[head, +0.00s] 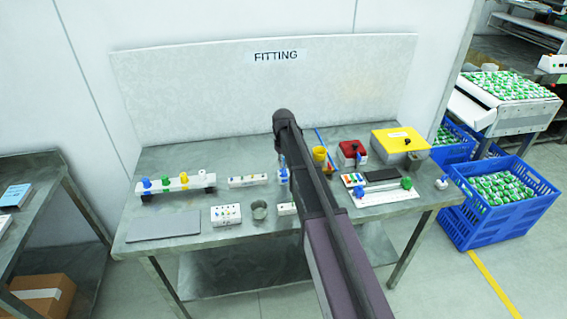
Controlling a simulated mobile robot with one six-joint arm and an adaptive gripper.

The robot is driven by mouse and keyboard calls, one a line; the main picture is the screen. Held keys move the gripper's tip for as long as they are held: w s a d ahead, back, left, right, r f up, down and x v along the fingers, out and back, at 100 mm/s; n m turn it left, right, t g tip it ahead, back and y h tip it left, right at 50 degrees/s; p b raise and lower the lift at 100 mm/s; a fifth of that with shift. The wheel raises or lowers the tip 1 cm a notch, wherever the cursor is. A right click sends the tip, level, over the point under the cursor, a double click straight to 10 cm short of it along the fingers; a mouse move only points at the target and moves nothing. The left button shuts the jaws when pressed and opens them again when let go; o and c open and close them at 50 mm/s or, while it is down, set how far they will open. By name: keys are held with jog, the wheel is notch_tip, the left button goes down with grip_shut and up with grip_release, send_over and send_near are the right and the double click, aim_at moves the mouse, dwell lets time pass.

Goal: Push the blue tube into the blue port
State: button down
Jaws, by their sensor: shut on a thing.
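My arm reaches from the bottom right up over the bench, and its dark wrist end stands over the middle. My gripper (280,155) hangs below it, largely hidden behind the arm; its fingers barely show. It is shut on a small blue piece (283,172), which looks like the blue tube, just left of the arm above a small white part. How far the tube's end is from any port cannot be seen. The blue port cannot be made out for certain. A white rail (176,184) at the left carries blue, green, yellow and white fittings.
A thin blue rod (321,138) slants beside a yellow cup (319,154). Red (352,152) and yellow (400,142) boxes stand right. White blocks (226,214) and a grey cup (259,210) stand in front. A grey mat (164,225) lies front left. A tall panel (210,85) closes the back.

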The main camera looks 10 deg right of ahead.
jog(key=shift+f+b, duration=1.35)
dwell(0.9)
jog(key=c, duration=0.7)
grip_release()
jog(key=shift+r, duration=0.25)
